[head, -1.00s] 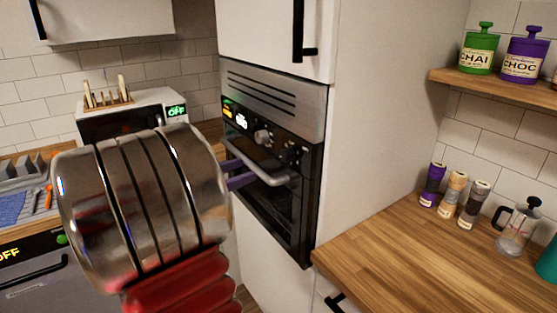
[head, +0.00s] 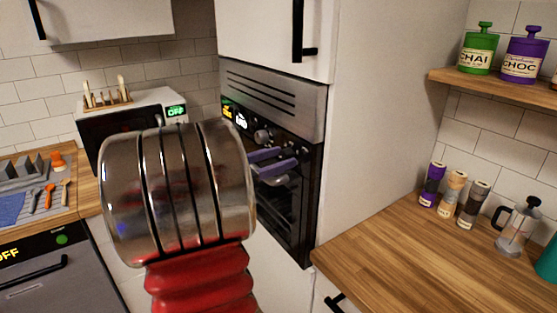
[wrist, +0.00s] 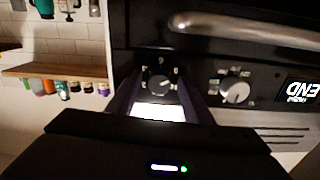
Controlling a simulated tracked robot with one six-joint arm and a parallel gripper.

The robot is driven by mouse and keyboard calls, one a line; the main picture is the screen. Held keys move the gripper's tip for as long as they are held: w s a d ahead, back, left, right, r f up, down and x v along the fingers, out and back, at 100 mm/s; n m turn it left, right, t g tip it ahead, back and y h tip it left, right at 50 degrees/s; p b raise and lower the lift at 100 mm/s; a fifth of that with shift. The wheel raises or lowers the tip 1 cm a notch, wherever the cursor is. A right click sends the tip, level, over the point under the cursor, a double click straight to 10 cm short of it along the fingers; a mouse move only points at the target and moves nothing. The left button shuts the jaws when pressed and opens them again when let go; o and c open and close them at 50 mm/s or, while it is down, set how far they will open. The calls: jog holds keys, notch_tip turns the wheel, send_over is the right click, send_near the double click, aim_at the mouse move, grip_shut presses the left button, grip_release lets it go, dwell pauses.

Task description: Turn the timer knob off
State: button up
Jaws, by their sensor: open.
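The oven's black control panel (head: 250,130) carries knobs beside a lit display. In the wrist view, which looks upside down, a dark knob (wrist: 158,85) with small marks around it sits between the two fingers of my gripper (wrist: 157,98). A silver-faced knob (wrist: 235,91) is to the right, outside the fingers. The marks are too small to read, so I cannot tell by label which is the timer knob. In the head view, my purple fingers (head: 272,161) are open in front of the panel's right part, empty. Contact with the knob cannot be told.
The oven's bar handle (wrist: 245,27) runs close to the fingers. A tall white cabinet side (head: 385,110) stands right of the oven. A wooden counter (head: 400,255) with jars and a press is at right.

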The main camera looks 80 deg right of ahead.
jog(key=shift+s+d, duration=0.15)
jog(key=shift+d, duration=0.05)
jog(key=shift+c, duration=0.5)
jog(key=c, duration=0.9)
jog(key=shift+a, duration=0.15)
jog(key=shift+c, duration=0.3)
